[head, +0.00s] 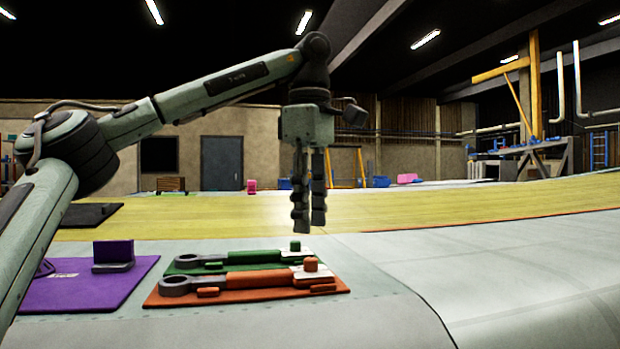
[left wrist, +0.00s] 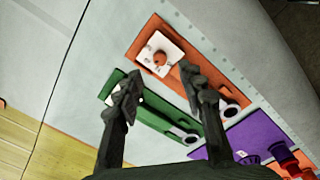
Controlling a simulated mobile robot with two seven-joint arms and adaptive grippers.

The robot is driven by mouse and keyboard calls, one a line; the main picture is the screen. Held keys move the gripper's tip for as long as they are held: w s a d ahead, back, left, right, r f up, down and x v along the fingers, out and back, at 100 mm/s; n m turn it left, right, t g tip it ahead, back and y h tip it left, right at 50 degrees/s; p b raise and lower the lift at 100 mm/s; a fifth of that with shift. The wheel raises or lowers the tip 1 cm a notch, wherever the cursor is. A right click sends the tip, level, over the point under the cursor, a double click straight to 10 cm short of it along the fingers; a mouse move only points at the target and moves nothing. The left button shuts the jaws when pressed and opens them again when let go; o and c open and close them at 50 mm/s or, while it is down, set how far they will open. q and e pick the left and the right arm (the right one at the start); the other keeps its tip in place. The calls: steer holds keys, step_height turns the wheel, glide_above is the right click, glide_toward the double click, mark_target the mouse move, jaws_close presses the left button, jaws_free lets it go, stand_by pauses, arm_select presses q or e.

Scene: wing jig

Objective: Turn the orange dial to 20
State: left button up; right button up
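The orange dial (head: 311,265) is a small knob on a pale plate at the right end of an orange torque wrench lying on an orange mat. In the left wrist view the dial (left wrist: 159,58) sits on a white face with markings too small to read. My left gripper (head: 309,226) points down, above and slightly behind the dial, touching nothing. In the left wrist view its fingers (left wrist: 160,82) are apart and empty, with the dial beyond the tips. My right gripper is out of view.
A green wrench (head: 243,258) with its own green knob (head: 296,244) lies just behind the orange one. A purple mat (head: 88,290) with a purple block (head: 113,254) is at left. The grey wing surface (head: 500,270) at right is clear.

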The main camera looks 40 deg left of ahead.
mark_target(310, 259)
arm_select(q)
step_height(310, 259, up, 6)
stand_by(0.8)
